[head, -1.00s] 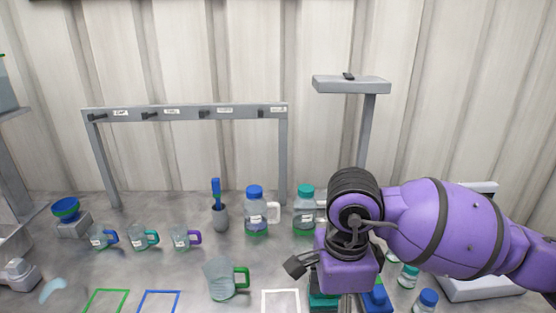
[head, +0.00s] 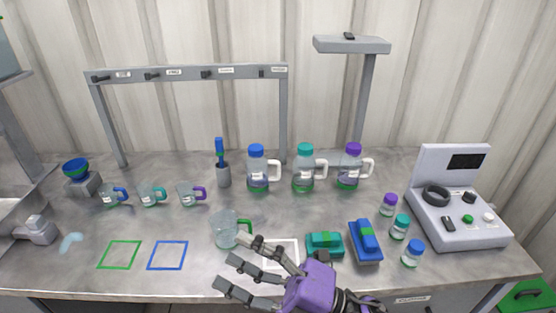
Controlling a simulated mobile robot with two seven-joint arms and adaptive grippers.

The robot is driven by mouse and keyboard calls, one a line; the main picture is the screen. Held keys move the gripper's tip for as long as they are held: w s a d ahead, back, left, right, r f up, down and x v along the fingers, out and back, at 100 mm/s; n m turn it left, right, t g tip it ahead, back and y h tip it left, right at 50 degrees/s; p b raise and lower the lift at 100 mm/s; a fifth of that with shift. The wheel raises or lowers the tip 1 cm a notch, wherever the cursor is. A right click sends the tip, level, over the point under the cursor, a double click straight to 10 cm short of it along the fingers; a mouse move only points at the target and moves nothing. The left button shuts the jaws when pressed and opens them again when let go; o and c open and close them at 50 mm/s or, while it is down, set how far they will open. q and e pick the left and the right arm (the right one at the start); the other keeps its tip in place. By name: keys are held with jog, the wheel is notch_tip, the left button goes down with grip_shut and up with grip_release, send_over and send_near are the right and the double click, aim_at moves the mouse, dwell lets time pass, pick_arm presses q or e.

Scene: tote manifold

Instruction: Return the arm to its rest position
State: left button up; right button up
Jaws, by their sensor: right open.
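My right gripper (head: 250,272) is at the front edge of the bench, its purple palm low in the picture. Its dark fingers are spread and point left, with nothing between them. A clear beaker with a green handle (head: 226,230) stands upright just behind the fingers. The fingers partly cover the white outlined square (head: 289,245) on the bench. My left gripper does not show.
The grey bench (head: 200,265) holds three jugs, small mugs (head: 151,195), a teal block (head: 324,244), a blue block (head: 366,241) and small jars (head: 400,227). A control box (head: 460,222) stands at right. A hook rail (head: 188,73) spans the back.

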jog(key=w+d+f+m+t+h, duration=0.3)
jog(key=d+f+m+t+h, duration=0.6)
jog(key=d+f+m+h, duration=1.1)
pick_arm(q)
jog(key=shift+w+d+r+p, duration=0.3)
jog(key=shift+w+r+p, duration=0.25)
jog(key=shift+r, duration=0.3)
pick_arm(e)
jog(key=s+d+f+m+g, duration=0.2)
jog(key=s+f+m, duration=0.3)
jog(key=s+f, duration=0.4)
jog(key=s+d+f+m+g, duration=0.3)
jog(key=s+f+m+g, duration=0.2)
jog(key=s+f, duration=0.4)
jog(key=shift+s+d+f+m+h, duration=0.3)
jog(key=shift+s+d+f+h, duration=0.1)
jog(key=shift+s, duration=0.55)
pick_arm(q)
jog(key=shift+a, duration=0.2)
pick_arm(e)
jog(key=shift+o, duration=0.5)
